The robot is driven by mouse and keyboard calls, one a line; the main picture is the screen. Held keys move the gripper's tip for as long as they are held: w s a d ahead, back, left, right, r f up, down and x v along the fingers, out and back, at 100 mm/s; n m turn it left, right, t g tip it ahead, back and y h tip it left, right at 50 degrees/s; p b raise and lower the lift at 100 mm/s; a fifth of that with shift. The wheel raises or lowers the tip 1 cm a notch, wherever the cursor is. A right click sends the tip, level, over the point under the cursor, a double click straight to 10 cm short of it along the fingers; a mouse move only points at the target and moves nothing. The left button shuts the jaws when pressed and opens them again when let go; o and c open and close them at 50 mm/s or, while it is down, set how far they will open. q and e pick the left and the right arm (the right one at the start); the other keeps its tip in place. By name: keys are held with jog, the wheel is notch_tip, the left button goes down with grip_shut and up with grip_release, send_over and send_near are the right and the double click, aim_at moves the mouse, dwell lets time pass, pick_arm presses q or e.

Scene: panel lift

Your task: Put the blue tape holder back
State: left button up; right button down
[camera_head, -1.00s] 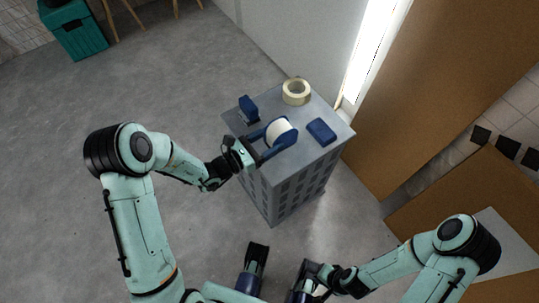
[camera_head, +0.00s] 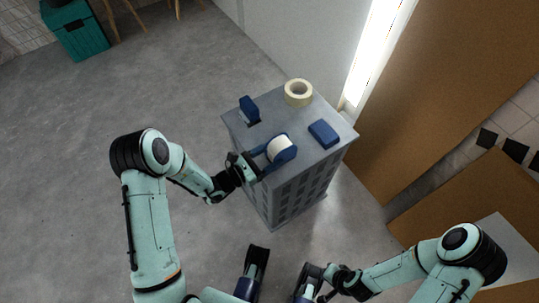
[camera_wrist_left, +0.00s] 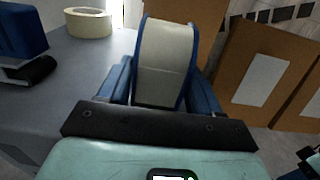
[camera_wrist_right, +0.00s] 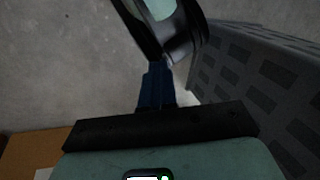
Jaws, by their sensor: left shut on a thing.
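The blue tape holder (camera_head: 287,154) carries a wide off-white tape roll (camera_head: 280,146). It is at the near edge of the grey cabinet top (camera_head: 268,130); I cannot tell whether it touches the top. My left gripper (camera_head: 262,163) is shut on the blue tape holder from the left. In the left wrist view the tape holder (camera_wrist_left: 192,62) stands upright between the two blue fingers, its lower part hidden by the gripper. My right gripper (camera_head: 306,291) is low in the head view, away from the cabinet. Its fingers (camera_wrist_right: 156,88) look closed together with nothing between them.
On the cabinet top are a cream tape ring (camera_head: 298,92) at the back, a dark blue item (camera_head: 249,107) at left and a blue block (camera_head: 323,133) at right. Brown panels (camera_head: 440,80) stand to the right. The grey floor left of the cabinet is clear.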

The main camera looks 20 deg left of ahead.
pick_arm(q)
jog(key=o, duration=0.9)
jog(key=shift+o, duration=0.2)
pick_arm(e)
jog(key=shift+w, duration=0.1)
pick_arm(q)
jog(key=shift+s+a+r, duration=0.1)
jog(key=shift+s+r, duration=0.05)
jog(key=p+v, duration=0.1)
jog(key=v, duration=1)
jog(key=shift+s+a, duration=0.25)
pick_arm(e)
jog(key=shift+s+a+r+g, duration=0.15)
jog(key=shift+s+a+r, duration=0.1)
jog(key=shift+s+r, duration=0.3)
jog(key=shift+s+a+r+g, duration=0.15)
jog(key=shift+s+a+r, duration=0.15)
jog(key=shift+s, duration=0.3)
pick_arm(q)
jog(key=shift+d+p, duration=0.1)
jog(key=shift+p, duration=0.2)
pick_arm(e)
jog(key=shift+d, duration=0.1)
